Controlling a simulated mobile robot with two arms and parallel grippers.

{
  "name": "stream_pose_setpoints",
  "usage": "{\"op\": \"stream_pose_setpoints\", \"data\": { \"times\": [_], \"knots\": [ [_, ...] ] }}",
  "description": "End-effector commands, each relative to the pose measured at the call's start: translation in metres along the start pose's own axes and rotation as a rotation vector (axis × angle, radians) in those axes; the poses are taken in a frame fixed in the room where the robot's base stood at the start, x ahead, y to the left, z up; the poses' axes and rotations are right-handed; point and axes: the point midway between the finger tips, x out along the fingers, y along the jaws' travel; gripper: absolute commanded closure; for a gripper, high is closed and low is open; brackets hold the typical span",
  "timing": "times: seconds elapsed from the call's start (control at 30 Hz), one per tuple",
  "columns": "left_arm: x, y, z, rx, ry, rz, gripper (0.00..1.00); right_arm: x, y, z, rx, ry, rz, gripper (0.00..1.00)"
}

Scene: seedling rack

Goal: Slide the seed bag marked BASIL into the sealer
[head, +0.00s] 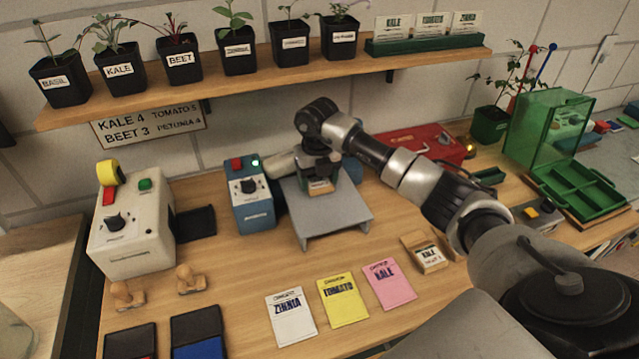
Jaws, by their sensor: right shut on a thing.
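My right gripper (318,168) reaches in from the right and is shut on a small seed bag (321,187), over the grey raised plate beside the blue box. The bag looks upright with a pale label; its marking is too small to read and its top is hidden by the gripper. I cannot tell whether it touches the plate. Which machine is the sealer is not clear: a red machine (415,143) with an amber light stands behind my arm, partly hidden, and a blue box (252,207) with a dial and green light stands left of the plate. My left gripper is not in view.
The grey plate (340,222) stands on legs. A KALE bag (427,258) and ZINNIA (291,318), TOMATO (343,301) and KALE (389,285) cards lie in front. A white machine (130,235) and stamps are left. A shelf (265,72) with potted seedlings overhangs behind.

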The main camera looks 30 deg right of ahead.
Motion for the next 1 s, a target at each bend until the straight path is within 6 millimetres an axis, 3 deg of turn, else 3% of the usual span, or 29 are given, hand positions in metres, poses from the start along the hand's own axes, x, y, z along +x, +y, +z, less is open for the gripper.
{"op": "stream_pose_setpoints", "data": {
  "times": [0.27,0.3,0.5,0.8,1.0],
  "knots": [
    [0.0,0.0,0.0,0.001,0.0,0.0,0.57,-0.001,0.0,0.001,-0.001,0.0,0.0,0.58],
    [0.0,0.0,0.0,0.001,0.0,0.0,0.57,-0.001,0.0,0.001,-0.001,-0.001,0.0,0.32],
    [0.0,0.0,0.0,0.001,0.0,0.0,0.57,-0.001,0.0,0.001,0.0,-0.001,0.0,0.05],
    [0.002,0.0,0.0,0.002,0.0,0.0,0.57,-0.003,0.0,0.001,0.0,-0.001,0.0,0.05],
    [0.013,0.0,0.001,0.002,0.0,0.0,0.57,-0.028,0.0,0.002,-0.001,-0.008,0.001,0.05]
  ]
}}
